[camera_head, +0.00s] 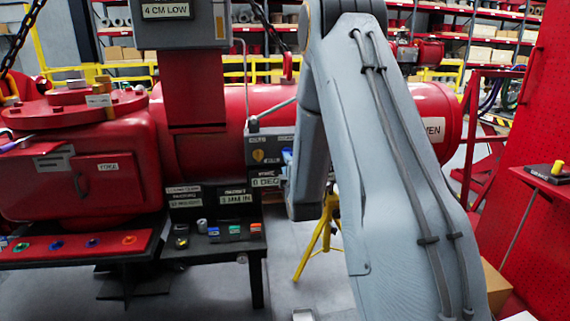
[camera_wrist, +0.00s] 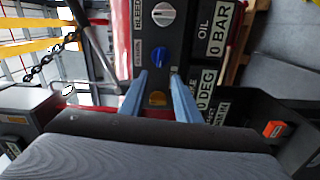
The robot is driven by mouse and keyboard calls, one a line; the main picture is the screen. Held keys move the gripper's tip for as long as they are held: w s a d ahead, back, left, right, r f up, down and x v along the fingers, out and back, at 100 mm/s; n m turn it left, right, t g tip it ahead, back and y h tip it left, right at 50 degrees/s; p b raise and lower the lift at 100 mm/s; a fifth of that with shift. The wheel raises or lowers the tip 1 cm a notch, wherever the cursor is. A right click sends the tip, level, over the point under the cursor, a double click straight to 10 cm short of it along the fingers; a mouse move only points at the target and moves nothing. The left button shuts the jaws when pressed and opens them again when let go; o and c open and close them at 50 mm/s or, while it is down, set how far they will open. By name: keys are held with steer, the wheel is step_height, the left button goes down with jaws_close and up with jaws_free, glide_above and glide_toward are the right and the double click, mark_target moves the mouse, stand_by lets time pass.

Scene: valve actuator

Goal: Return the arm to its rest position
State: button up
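My arm (camera_head: 385,180) fills the right middle of the head view, raised and bent, with its forearm hanging in front of the red valve actuator (camera_head: 130,165). In the wrist view, my gripper's two blue fingers (camera_wrist: 162,78) stand apart in front of a dark control panel (camera_wrist: 181,50). I cannot tell how far the fingertips are from the panel. In the head view the gripper is mostly hidden behind the arm.
The panel also has a blue knob (camera_wrist: 158,56), a white knob (camera_wrist: 163,14) and pressure labels. A chain (camera_wrist: 50,58) hangs at its left. A low dark bench (camera_head: 215,245) holds small parts. A yellow stand (camera_head: 318,235) and a red structure (camera_head: 530,170) stand to the right.

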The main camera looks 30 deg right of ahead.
steer(key=shift+s, duration=0.3)
steer(key=shift+a, duration=0.1)
steer(key=s+a+f+m+g+y, duration=0.2)
steer(key=s+a+f+m+g, duration=0.15)
steer(key=s+a, duration=0.25)
steer(key=s+a+f+m+g+y, duration=0.2)
steer(key=s+a+f+m+g, duration=0.1)
steer(key=s+a+g, duration=0.25)
steer(key=s+a+m+g, duration=0.3)
steer(key=s+a+g, duration=0.1)
steer(key=s, duration=0.9)
steer(key=s+a+m+g+y, duration=0.1)
steer(key=s+a+m+g, duration=0.3)
steer(key=s, duration=0.9)
